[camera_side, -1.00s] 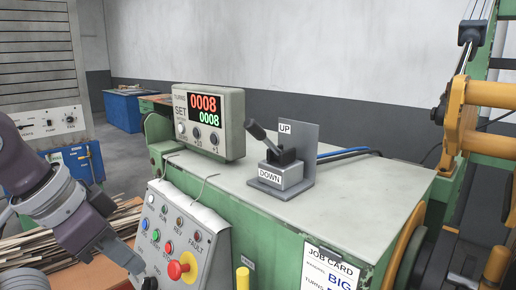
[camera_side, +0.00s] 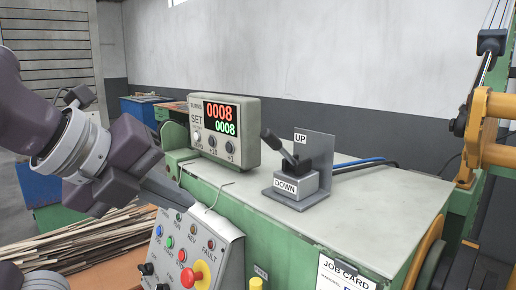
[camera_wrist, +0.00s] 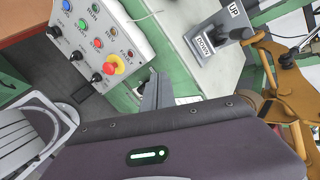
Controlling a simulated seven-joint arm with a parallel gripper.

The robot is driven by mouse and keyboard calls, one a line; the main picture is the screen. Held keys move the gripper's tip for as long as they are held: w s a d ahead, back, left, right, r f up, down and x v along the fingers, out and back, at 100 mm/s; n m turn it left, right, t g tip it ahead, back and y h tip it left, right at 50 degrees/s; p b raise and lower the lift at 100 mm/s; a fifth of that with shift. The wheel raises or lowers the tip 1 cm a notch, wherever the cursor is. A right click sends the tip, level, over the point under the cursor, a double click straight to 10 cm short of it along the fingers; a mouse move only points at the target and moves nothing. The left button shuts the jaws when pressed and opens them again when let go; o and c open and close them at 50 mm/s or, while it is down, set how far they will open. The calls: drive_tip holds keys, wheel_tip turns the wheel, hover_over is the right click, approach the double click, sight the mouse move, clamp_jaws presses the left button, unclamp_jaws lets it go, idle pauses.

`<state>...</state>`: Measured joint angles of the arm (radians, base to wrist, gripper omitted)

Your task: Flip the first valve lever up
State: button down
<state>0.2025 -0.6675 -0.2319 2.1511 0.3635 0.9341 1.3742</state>
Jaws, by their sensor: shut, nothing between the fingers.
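One lever shows, with a dark handle (camera_side: 272,138) on a grey block with a DOWN label (camera_side: 285,187) in front and a bracket marked UP (camera_side: 316,150) behind. The handle slants up and to the left in the side view. The lever (camera_wrist: 241,33) also shows at the top right of the wrist view. My gripper (camera_wrist: 155,77) has its fingers together with nothing between them. It is well apart from the lever.
A sloped control panel (camera_side: 217,250) with buttons and a red knob (camera_side: 190,277) stands in front of the green bench. A counter box (camera_side: 224,130) reading 0008 sits left of the lever.

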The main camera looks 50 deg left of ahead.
drive_tip(key=w+d+r+m+t, duration=0.1)
drive_tip(key=d+r+m+t, duration=0.1)
drive_tip(key=d+r+m, duration=0.2)
wheel_tip(320, 180, up, 3)
drive_tip(key=m, duration=0.7)
drive_tip(key=shift+m+t+h, duration=0.3)
drive_tip(key=shift+h, duration=0.1)
drive_tip(key=shift+d, duration=0.1)
approach(283, 150)
drive_tip(key=shift+w+a+f, duration=0.2)
drive_tip(key=shift+w+f, duration=1.15)
drive_tip(key=shift+f, duration=0.25)
drive_tip(key=shift+r, duration=0.15)
